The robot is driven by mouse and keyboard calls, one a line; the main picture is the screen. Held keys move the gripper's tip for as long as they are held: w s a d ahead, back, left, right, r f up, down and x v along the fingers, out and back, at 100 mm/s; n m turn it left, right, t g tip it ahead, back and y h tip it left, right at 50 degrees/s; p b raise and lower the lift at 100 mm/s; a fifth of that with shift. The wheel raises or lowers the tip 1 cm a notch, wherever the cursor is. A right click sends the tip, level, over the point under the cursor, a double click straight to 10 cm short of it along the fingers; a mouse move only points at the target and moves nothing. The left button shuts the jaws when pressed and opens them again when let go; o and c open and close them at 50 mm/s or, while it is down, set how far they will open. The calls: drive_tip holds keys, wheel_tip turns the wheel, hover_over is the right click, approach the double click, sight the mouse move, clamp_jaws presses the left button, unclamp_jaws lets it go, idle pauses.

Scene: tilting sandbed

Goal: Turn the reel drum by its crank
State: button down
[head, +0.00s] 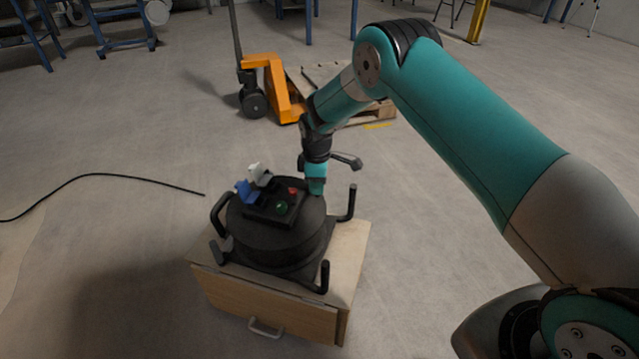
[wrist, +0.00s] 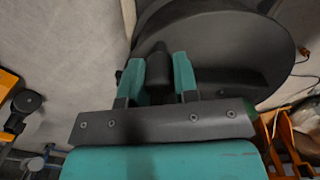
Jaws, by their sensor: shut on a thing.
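The black reel drum (head: 262,240) sits on a wooden cabinet, with a top panel carrying a red and a green button and blue and white socket covers. My gripper (head: 316,187) reaches down at the drum's far right side in the head view. In the wrist view, the two teal fingers of my gripper (wrist: 159,78) stand on either side of the dark crank handle (wrist: 157,66) and are shut on it. The drum's round dark face (wrist: 225,45) fills the upper right there. The crank is hidden behind my gripper in the head view.
The cabinet (head: 265,301) has a drawer handle at its front. Black upright posts (head: 324,277) stand around the drum. A black cable (head: 110,176) lies on the floor at left. An orange pallet jack (head: 284,90) and a wooden pallet stand behind. Floor to the left is mostly clear.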

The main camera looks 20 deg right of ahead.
drive_tip(key=c, duration=0.9)
unclamp_jaws()
drive_tip(key=shift+o, duration=0.2)
drive_tip(key=shift+r, duration=0.1)
wheel_tip(320, 180, up, 17)
drive_tip(key=p, duration=0.4)
drive_tip(key=shift+r, duration=0.1)
